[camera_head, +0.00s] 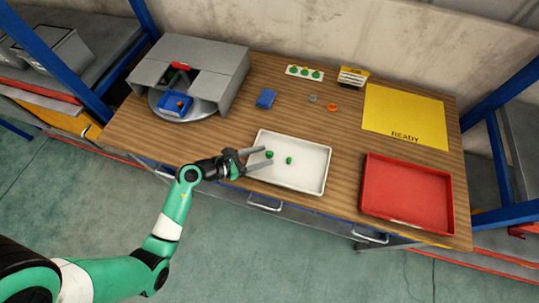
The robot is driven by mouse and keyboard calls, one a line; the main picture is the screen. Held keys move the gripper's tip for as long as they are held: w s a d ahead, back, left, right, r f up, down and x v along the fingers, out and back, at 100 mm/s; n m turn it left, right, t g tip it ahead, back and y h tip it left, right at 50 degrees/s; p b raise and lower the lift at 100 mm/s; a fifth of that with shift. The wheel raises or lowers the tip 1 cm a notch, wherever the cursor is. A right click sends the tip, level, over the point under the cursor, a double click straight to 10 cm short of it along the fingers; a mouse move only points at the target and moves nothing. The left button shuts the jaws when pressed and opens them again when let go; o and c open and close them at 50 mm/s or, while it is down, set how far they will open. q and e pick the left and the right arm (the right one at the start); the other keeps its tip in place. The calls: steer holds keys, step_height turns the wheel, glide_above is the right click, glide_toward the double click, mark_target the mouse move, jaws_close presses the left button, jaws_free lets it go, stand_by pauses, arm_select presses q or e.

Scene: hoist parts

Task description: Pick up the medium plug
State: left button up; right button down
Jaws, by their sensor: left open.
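Two small green plugs lie in the white tray (310,172). One green plug (269,154) is at the left, by the mouth of my left gripper. The other green plug (289,160) lies a little to its right. From this view I cannot tell which of them is the medium one. My left gripper (259,159) is open over the left part of the white tray, its fingers on either side of the left plug. Whether it touches the plug cannot be made out. My right gripper is not in view.
A red tray (407,193) stands at the right, below the yellow READY mat (405,117). Behind are a white strip with green pieces (305,72), a blue block (266,98), an orange ring (332,107) and a grey housing (190,68) on the left.

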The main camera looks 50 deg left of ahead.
arm_select(q)
steer(key=shift+x, duration=0.9)
jaws_close()
steer(key=shift+r, duration=0.1)
steer(key=shift+r+p, duration=0.4)
steer(key=shift+r, duration=0.2)
steer(key=r, duration=0.1)
steer(key=r+p, duration=0.2)
steer(key=shift+s+d, duration=0.1)
steer(key=shift+d, duration=0.15)
steer(key=s+d+r+p, duration=0.2)
steer(key=d+r+p, duration=0.1)
steer(key=d, duration=0.3)
steer(key=s+d+r+p, duration=0.2)
steer(key=d+r+p, duration=0.2)
steer(key=d+r, duration=0.1)
steer(key=shift+s+d+r+p, duration=0.3)
steer(key=shift+s+d+r, duration=0.05)
steer(key=shift+d, duration=0.5)
